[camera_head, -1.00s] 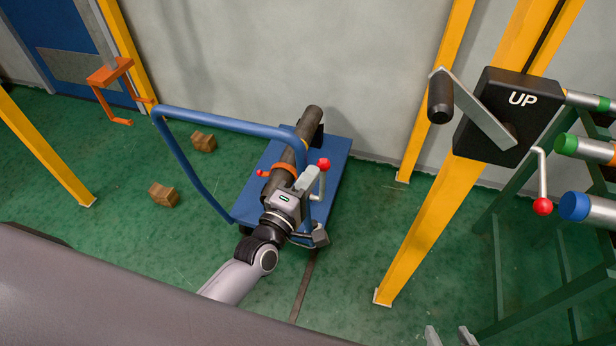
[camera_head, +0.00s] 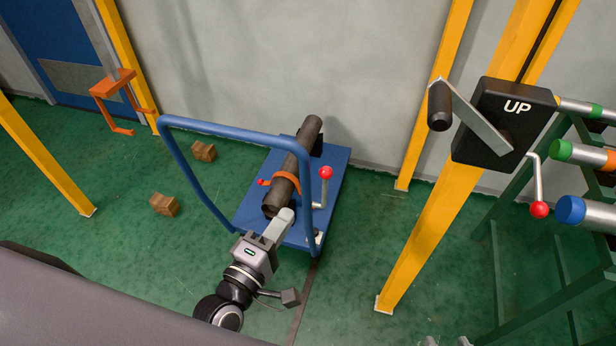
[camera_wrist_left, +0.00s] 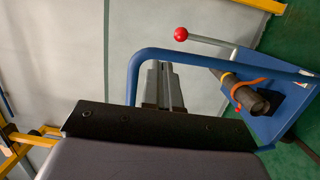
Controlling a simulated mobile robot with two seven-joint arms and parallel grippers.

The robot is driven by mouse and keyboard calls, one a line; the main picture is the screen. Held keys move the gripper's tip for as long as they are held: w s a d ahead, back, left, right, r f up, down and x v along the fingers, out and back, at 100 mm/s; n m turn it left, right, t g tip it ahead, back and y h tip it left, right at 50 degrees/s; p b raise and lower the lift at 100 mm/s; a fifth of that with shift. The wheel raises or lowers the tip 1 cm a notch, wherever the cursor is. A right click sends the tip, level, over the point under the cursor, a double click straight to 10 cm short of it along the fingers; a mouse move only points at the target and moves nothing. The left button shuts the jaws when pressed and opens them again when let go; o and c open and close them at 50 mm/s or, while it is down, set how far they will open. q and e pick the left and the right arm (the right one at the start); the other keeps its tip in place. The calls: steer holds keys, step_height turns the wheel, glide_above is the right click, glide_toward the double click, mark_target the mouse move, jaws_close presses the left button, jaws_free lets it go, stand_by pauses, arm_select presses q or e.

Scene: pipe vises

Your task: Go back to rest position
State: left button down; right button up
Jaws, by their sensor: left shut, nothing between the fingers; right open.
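My left gripper (camera_head: 284,220) is shut and empty, in front of the blue cart (camera_head: 332,190) and near the close end of the dark pipe (camera_head: 306,140) on it.
A red-knobbed lever (camera_head: 326,173) and an orange clamp (camera_head: 287,181) are at the pipe. The black UP crank box (camera_head: 503,122) is on a yellow post at right, near a pipe rack (camera_head: 500,260). Wooden blocks (camera_head: 164,205) lie on the green floor.

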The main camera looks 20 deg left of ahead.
arm_select(q)
steer(key=s+a+f+m+g+y, duration=0.1)
steer(key=s+a+f+m+g, duration=0.2)
steer(key=s+f+m, duration=0.2)
steer(key=s+a+f+m+g+y, duration=0.1)
steer(key=s+a+f+m+g, duration=0.2)
steer(key=m, duration=0.9)
steer(key=s+f+g, duration=0.1)
steer(key=s+f, duration=0.2)
steer(key=f, duration=0.2)
steer(key=shift+m+g, duration=0.3)
